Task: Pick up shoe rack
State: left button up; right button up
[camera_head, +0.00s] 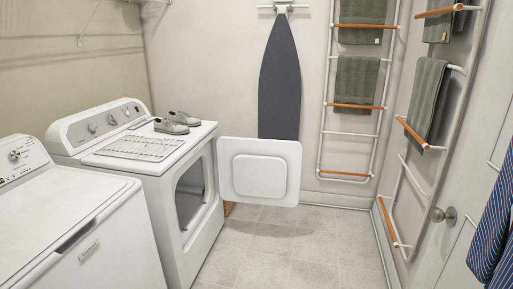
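The shoe rack (138,147) is a flat white wire grid. It lies on top of the white dryer (193,139), towards the front left of the dryer's top. A pair of grey shoes (177,121) sits on the dryer top behind and to the right of the rack, and appears apart from it. Neither of my grippers shows in the head view.
The dryer's door (259,187) stands open to the right, over the floor. A white washer (62,228) is at the near left. A dark ironing board (281,82) hangs on the back wall. Towel racks (349,134) with green towels line the right. The tiled floor (290,250) is clear.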

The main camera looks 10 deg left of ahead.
aim_at(104, 146)
jog(key=i+l+u, duration=0.1)
jog(key=i, duration=0.35)
jog(key=i+l+u, duration=0.1)
jog(key=i, duration=0.4)
jog(key=i+l, duration=0.15)
jog(key=i, duration=0.3)
jog(key=i+l+u, duration=0.15)
jog(key=i, duration=0.3)
